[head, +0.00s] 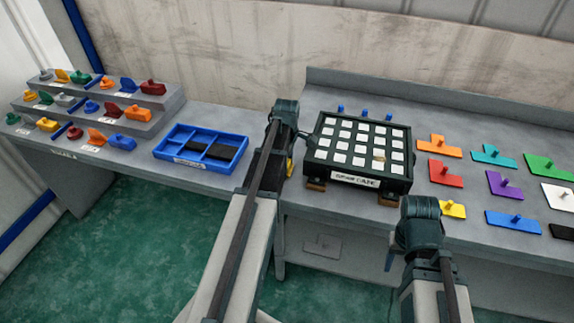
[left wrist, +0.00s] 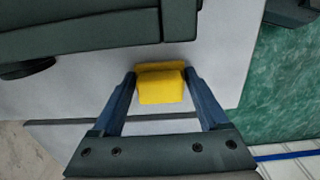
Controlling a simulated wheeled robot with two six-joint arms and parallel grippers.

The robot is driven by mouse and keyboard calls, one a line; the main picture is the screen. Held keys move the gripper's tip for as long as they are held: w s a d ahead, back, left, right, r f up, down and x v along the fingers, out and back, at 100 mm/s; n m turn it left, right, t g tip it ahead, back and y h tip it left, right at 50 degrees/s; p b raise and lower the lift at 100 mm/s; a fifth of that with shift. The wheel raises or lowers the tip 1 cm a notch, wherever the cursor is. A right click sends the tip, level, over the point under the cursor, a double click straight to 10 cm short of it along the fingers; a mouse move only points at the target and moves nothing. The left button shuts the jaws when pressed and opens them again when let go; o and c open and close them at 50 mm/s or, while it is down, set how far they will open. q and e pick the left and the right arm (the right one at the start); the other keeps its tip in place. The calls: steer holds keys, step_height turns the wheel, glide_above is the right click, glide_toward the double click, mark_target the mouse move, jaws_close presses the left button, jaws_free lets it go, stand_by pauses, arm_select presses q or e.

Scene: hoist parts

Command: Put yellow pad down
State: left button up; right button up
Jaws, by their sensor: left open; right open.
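The yellow pad (left wrist: 160,86) lies on the grey bench top close beside the dark case. In the head view a small part of it (head: 290,166) shows past my left arm. My left gripper (left wrist: 160,77) is open, with one finger on each side of the pad and narrow gaps visible at the tips. In the head view my left arm hides most of that gripper. My right gripper (head: 390,262) hangs in front of the bench edge, partly hidden by its wrist, and looks empty.
The dark case (head: 317,157) with white squares stands right of the pad. A blue tray (head: 243,160) lies to its left. Stepped shelves (head: 170,108) with coloured parts stand far left. Coloured pieces with knobs, including an orange one (head: 438,147), lie on the right.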

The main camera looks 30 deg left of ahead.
arm_select(q)
steer(key=shift+s+d, duration=0.15)
steer(key=shift+s, duration=0.1)
steer(key=shift+w+r+p, duration=0.1)
steer(key=shift+r+p, duration=0.4)
steer(key=shift+p, duration=0.25)
step_height(320, 180, up, 11)
steer(key=p, duration=1.1)
steer(key=shift+r, duration=0.15)
steer(key=shift+w, duration=0.15)
steer(key=s+d+m, duration=0.5)
steer(key=d+m, duration=0.3)
steer(key=d, duration=0.2)
steer(key=s+d+m, duration=0.6)
steer(key=d+m, duration=0.2)
steer(key=d, duration=0.2)
steer(key=s+d+m+y, duration=0.1)
steer(key=s+d+m, duration=0.4)
steer(key=d+m, duration=0.3)
steer(key=shift+s+d+m, duration=0.3)
steer(key=shift+s+d, duration=0.05)
steer(key=shift+d, duration=0.55)
